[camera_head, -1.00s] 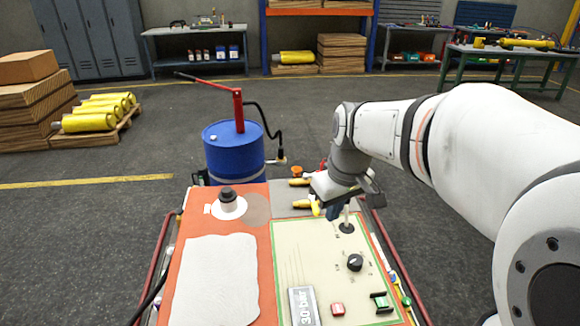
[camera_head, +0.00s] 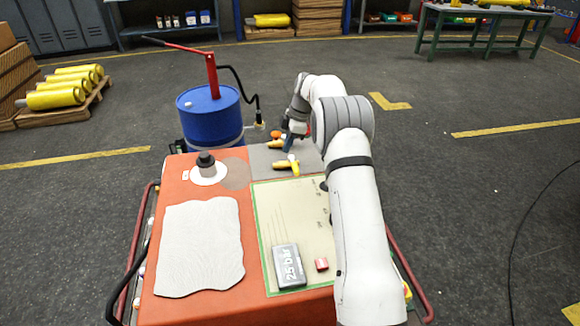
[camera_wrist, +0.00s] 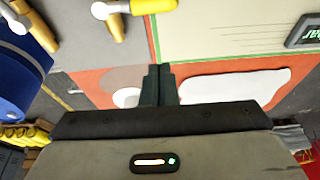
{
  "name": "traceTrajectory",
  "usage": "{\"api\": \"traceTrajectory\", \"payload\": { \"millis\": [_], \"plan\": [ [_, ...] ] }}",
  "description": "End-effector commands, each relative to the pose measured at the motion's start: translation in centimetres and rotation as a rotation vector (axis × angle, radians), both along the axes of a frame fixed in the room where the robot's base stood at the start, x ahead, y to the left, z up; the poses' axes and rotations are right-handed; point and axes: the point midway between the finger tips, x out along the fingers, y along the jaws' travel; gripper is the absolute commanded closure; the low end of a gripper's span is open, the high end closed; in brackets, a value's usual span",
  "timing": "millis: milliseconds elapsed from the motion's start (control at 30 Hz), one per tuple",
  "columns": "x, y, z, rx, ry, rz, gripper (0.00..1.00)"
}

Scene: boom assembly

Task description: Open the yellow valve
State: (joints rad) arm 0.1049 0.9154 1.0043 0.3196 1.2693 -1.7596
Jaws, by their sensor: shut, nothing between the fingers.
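Two yellow valve handles sit on the grey plate at the back of the cart. The nearer yellow valve (camera_head: 283,166) has a crosswise end; in the wrist view the yellow valve (camera_wrist: 117,24) lies at the top, beyond my fingers. The farther yellow handle (camera_head: 276,145) shows in the wrist view (camera_wrist: 20,18) at the top left. In the wrist view my gripper (camera_wrist: 158,70) is shut and empty. Contact with a handle cannot be told.
A blue drum (camera_head: 212,120) with a red pump lever stands behind the cart. A black knob (camera_head: 206,160) rises on the orange top (camera_head: 180,220). A display (camera_head: 288,266) reads 25 bar. My arm covers the panel's right side. Open floor lies right.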

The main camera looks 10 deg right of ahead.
Motion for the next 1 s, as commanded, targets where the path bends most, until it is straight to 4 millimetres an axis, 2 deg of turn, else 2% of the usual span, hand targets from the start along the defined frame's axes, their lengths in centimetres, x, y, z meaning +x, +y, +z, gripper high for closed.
{"api": "traceTrajectory", "payload": {
  "millis": [100,433,567,667,1000],
  "plan": [
    [0.4,-0.1,-0.6,0.005,-0.005,0.02,1.0],
    [0.3,-0.1,-0.7,0.005,-0.005,0.022,1.0],
    [0.3,0.2,-1.6,0.005,-0.002,0.02,1.0],
    [0.3,0.7,-3.0,0.005,-0.002,0.02,1.0],
    [0.2,2.9,-9.9,0.005,-0.001,0.02,1.0]
  ]
}}
